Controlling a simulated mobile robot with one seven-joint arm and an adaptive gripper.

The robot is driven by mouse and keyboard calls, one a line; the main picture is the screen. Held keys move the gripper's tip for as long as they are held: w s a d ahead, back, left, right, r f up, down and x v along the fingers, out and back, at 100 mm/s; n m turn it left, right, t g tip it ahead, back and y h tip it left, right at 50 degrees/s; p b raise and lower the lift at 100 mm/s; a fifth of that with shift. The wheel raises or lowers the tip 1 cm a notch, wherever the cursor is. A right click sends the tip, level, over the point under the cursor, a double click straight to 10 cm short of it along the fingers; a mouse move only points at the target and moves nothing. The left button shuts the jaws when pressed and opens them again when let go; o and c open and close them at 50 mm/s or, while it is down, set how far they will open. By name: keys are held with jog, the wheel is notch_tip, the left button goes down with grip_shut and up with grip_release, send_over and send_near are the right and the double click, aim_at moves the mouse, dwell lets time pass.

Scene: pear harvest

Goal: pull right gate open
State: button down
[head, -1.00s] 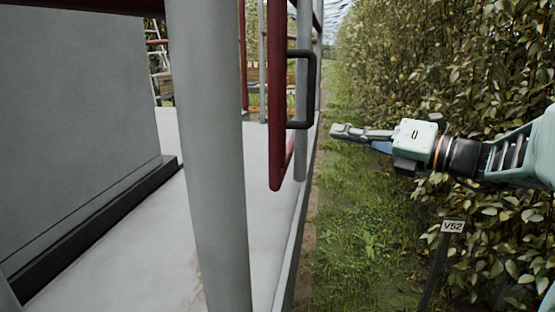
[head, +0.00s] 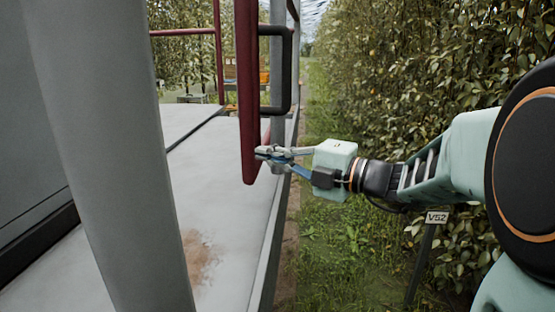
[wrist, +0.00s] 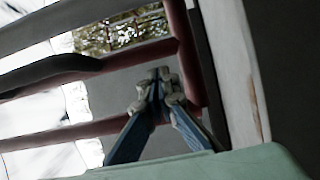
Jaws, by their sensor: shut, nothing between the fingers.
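The red tubular gate (head: 247,95) stands at the platform's right edge, seen nearly edge-on, with its rounded bottom corner toward me. Its black U-shaped handle (head: 290,70) sticks out to the right. My gripper (head: 263,153) is shut and empty, below the handle and beside the gate's lower corner. Whether it touches the tube is unclear. In the wrist view, my closed fingertips (wrist: 159,76) lie in front of the corner between the gate's red tubes (wrist: 184,50). The dark handle (wrist: 50,68) is at left there.
A thick grey post (head: 100,150) stands close at left. The pale platform floor (head: 215,200) has a rusty stain. A leafy hedge (head: 430,90) lines the right side, with a V52 sign (head: 436,217) before it. A grass strip (head: 340,240) runs between.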

jog(key=shift+x, duration=1)
jog(key=w+p, duration=0.1)
jog(key=w, duration=0.1)
jog(key=w+d+p, duration=0.1)
jog(key=w+p, duration=0.1)
jog(key=shift+w, duration=0.25)
